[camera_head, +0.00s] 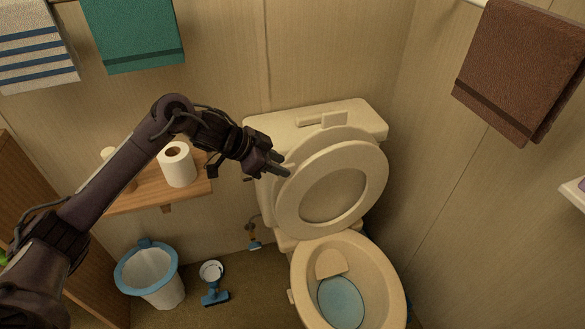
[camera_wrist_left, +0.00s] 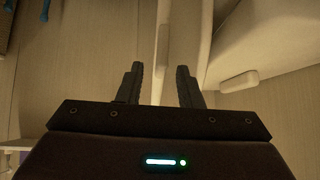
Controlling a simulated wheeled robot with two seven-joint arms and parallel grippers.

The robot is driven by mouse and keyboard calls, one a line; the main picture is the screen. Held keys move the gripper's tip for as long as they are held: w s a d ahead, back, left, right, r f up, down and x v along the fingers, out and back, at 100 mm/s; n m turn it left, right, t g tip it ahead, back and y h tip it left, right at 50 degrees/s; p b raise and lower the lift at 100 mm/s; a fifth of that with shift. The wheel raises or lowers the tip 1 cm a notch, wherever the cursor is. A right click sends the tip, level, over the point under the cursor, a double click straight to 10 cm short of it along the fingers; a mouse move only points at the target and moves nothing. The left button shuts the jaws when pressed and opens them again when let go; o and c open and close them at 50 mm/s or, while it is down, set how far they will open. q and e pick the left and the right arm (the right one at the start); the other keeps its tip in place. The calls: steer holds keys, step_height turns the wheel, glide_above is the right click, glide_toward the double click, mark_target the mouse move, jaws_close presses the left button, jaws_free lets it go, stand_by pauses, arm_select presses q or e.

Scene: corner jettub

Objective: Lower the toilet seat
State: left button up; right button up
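The beige toilet seat (camera_head: 374,172) is a raised ring, leaning back toward the tank (camera_head: 360,117), with the lid behind it. The open bowl (camera_head: 300,270) lies below with bluish water. My left gripper (camera_head: 284,168) is at the upper left edge of the raised seat and lid. In the left wrist view, my left gripper (camera_wrist_left: 161,85) has its two fingers apart. Pale edges, apparently the seat and lid (camera_wrist_left: 188,45), run just beyond and between the fingertips. I cannot tell whether they touch. My right gripper is not in view.
A wooden shelf (camera_head: 150,197) with a toilet paper roll (camera_head: 176,164) stands left of the toilet, under my left arm. A blue-rimmed bin (camera_head: 150,275) and a blue and white brush (camera_head: 214,285) are on the floor. The right wall is close to the toilet.

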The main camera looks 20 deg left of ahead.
mark_target(290, 178)
arm_select(q)
steer(key=shift+x, duration=2.4)
steer(key=shift+c, duration=0.3)
jaws_close()
